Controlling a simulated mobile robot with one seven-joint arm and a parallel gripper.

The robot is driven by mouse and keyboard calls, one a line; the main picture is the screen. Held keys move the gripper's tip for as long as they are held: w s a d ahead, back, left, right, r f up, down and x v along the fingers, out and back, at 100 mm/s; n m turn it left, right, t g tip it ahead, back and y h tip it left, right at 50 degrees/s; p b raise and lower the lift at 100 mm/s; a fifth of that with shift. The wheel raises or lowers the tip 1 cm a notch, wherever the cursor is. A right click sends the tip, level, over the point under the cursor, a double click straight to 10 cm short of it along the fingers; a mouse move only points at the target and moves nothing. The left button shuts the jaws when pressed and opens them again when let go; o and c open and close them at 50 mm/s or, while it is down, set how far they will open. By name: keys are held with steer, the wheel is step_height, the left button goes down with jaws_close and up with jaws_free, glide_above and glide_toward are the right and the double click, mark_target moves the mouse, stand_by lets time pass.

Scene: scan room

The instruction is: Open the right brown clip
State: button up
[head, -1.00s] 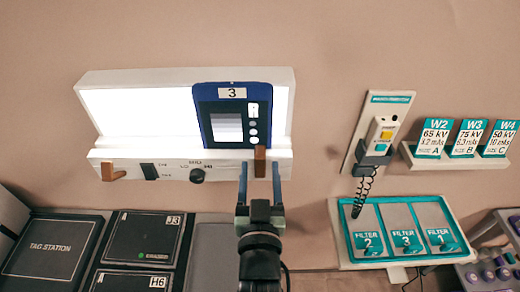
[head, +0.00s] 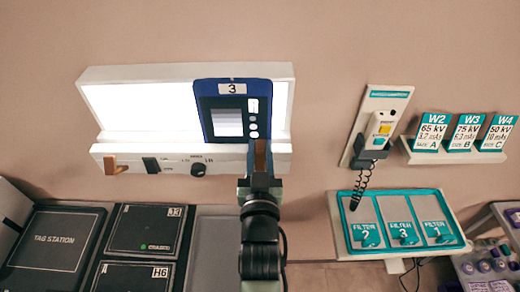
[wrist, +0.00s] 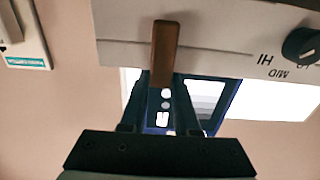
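The right brown clip (head: 260,154) stands upright on the front ledge of the white light box, over the lower edge of a dark blue film marked 3 (head: 232,88). My gripper (head: 261,168) is at this clip, with one finger close on each side of it. In the wrist view, the clip (wrist: 163,50) runs down between the two dark fingers (wrist: 159,85), which appear shut on its end. The left brown clip (head: 112,165) sticks out at the ledge's left end, clear of my gripper.
The ledge of the light box (head: 225,168) also carries a dark knob (head: 198,170) and a black switch (head: 151,165). To the right are a handset on a wall plate (head: 378,130), a filter tray (head: 400,220) and several setting cards (head: 468,133). Dark station panels (head: 55,240) lie at lower left.

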jaws_close()
